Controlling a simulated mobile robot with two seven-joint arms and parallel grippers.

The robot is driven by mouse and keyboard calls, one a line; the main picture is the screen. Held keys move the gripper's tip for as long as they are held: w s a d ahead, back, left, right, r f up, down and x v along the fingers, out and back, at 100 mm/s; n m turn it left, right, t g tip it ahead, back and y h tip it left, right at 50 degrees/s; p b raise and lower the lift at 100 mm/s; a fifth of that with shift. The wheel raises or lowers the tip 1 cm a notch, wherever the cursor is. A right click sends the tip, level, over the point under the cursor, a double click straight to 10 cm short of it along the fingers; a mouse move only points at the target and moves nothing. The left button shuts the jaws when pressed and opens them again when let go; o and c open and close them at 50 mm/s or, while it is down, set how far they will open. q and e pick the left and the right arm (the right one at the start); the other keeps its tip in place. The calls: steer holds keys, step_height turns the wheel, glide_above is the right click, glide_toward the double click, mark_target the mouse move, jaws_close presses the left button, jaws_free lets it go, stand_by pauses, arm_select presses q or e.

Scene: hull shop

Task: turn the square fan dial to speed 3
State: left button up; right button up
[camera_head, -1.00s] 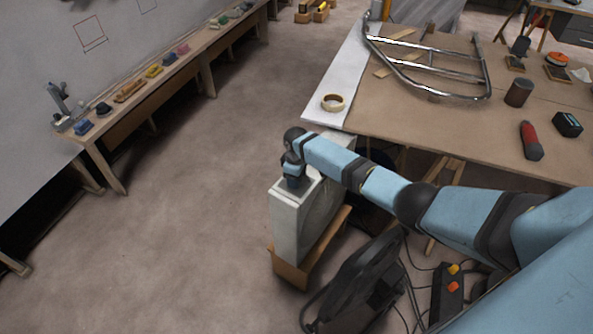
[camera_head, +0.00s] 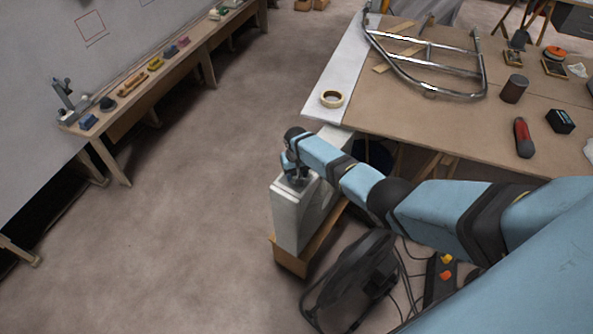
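The square fan is a pale grey box (camera_head: 291,222) standing upright on a wooden base (camera_head: 290,262), below the corner of the work table. My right arm comes in from the right, and its gripper (camera_head: 294,180) points down at the top of the fan's narrow end. The dial is hidden beneath the gripper. The fingers are dark and small here, so I cannot tell whether they are open or shut, or whether they touch the dial. My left gripper is not in view.
A black round fan (camera_head: 352,278) stands on the floor close to the square fan, with cables and a box with orange buttons (camera_head: 441,280) beside it. The floor to the left is clear.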

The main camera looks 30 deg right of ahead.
steer(key=shift+m+p, duration=0.35)
steer(key=shift+m, duration=0.85)
steer(key=o, duration=0.9)
steer(key=shift+r, duration=0.1)
steer(key=shift+r, duration=0.35)
step_height(320, 180, up, 13)
steer(key=p, duration=0.1)
steer(key=shift+p, duration=0.4)
